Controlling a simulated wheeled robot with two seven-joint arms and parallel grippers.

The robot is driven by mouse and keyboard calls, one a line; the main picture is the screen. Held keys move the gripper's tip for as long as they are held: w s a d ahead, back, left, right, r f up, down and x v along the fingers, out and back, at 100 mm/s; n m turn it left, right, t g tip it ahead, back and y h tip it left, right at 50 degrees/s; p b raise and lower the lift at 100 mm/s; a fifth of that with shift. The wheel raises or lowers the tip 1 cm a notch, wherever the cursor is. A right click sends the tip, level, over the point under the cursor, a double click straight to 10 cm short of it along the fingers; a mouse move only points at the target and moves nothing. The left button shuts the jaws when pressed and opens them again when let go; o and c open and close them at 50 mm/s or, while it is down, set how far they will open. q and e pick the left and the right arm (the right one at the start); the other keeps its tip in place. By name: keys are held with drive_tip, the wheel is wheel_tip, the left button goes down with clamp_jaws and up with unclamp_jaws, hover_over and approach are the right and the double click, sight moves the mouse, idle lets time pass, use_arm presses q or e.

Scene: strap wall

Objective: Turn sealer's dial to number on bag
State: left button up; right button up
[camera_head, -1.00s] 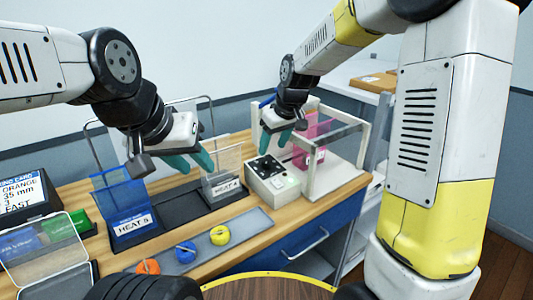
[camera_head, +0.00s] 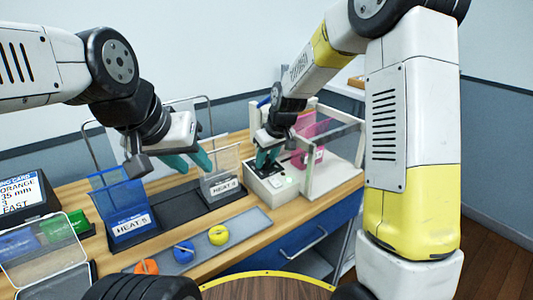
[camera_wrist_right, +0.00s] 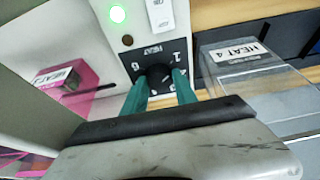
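The sealer (camera_head: 262,187) is a white box with a black dial panel and a clear-walled frame at its right. Its black dial (camera_wrist_right: 158,72) shows in the right wrist view, with a 1 and a 6 readable around it. My right gripper (camera_head: 268,158) has its teal fingers down on either side of the dial; I cannot tell whether they press on it. A pink bag (camera_head: 308,140) is in the sealer frame; its label (camera_wrist_right: 62,78) reads HEAT, the number unclear. My left gripper (camera_head: 193,163) is open and empty above the bag stand.
A green light (camera_wrist_right: 117,14) glows on the sealer.

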clamp_jaws()
drive_tip(key=shift+m, duration=0.4)
drive_tip(key=m+h, duration=0.1)
drive_tip(key=m, duration=0.2)
drive_tip(key=shift+a+m, duration=0.15)
drive_tip(key=shift+m, duration=0.15)
drive_tip(key=m+h, duration=0.1)
drive_tip(key=m, duration=0.3)
drive_tip(key=shift+m, duration=0.3)
drive_tip(key=m, duration=0.2)
drive_tip(key=m+h, duration=0.1)
drive_tip(key=m, duration=0.2)
drive_tip(key=shift+a+m+h, duration=0.1)
drive_tip(key=shift+m+h, duration=0.2)
drive_tip(key=m+g, duration=0.1)
drive_tip(key=m, duration=0.4)
drive_tip(key=shift+h, duration=0.3)
drive_tip(key=shift+m, duration=0.3)
